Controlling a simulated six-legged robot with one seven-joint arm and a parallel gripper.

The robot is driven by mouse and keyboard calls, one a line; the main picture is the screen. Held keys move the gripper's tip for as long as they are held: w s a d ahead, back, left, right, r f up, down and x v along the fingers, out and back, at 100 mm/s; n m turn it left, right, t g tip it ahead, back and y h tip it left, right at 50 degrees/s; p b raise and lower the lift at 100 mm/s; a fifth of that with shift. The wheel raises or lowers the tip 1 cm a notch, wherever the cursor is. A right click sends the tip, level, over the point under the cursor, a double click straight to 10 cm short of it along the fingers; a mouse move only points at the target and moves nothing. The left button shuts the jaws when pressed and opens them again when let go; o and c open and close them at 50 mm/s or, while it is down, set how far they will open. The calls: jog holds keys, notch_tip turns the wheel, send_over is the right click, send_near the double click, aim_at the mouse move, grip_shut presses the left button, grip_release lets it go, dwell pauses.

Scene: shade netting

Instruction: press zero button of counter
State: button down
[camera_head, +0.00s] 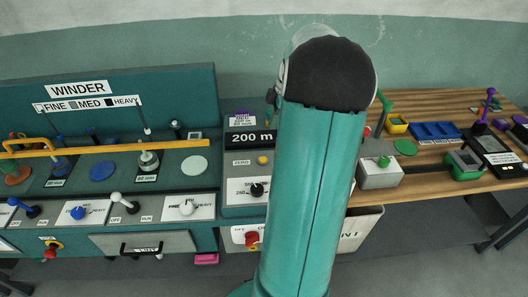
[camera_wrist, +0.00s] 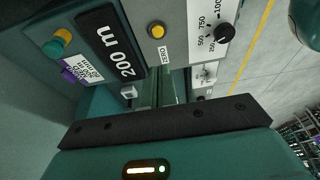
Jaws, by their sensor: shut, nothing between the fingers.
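The counter has a black display reading "200 m" (camera_head: 251,138), which also shows tilted in the wrist view (camera_wrist: 111,45). Its zero button is a round yellow knob (camera_head: 262,160) beside a small "ZERO" label. In the head view my teal arm hides the gripper.
A black dial (camera_head: 257,190) sits below the button, and a red knob (camera_head: 252,239) lower down. A green-and-yellow knob (camera_wrist: 58,42) stands past the display. Left is the winder bench (camera_head: 78,88) with levers; right, a wooden table (camera_head: 435,95) with several devices.

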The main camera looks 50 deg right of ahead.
aim_at(262, 159)
jog(key=shift+f, duration=0.15)
jog(key=x, duration=1.3)
jog(key=shift+s+d+f, duration=0.2)
jog(key=shift+s+d, duration=0.1)
jog(key=shift+s, duration=0.1)
jog(key=shift+f, duration=0.25)
